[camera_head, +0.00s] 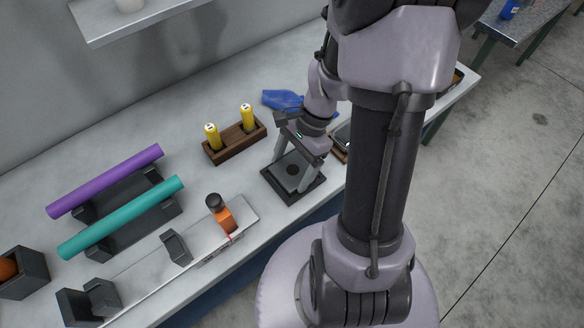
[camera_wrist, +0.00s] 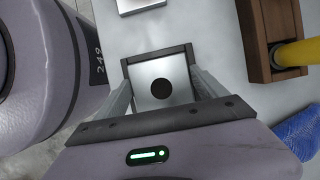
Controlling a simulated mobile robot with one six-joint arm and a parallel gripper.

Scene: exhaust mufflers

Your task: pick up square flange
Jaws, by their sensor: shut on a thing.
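The square flange (camera_wrist: 143,92) is a silver-grey square plate with a round dark hole at its centre, in the middle of the wrist view. Around it shows the rim of a black square tray (camera_wrist: 157,55). In the head view the tray (camera_head: 292,198) stands near the table's front edge, with the flange (camera_head: 282,171) at it. My gripper (camera_wrist: 161,88) points down there, one finger on each side of the plate, and is shut on the flange. I cannot tell whether the flange rests in the tray or is just above it.
Left of my gripper stands a wooden block (camera_head: 236,145) with two yellow-handled pieces. A blue glove-like item (camera_head: 284,99) lies behind. Farther left are a purple tube (camera_head: 105,181), a teal tube (camera_head: 122,217) and a metal fixture with an orange clamp (camera_head: 225,217).

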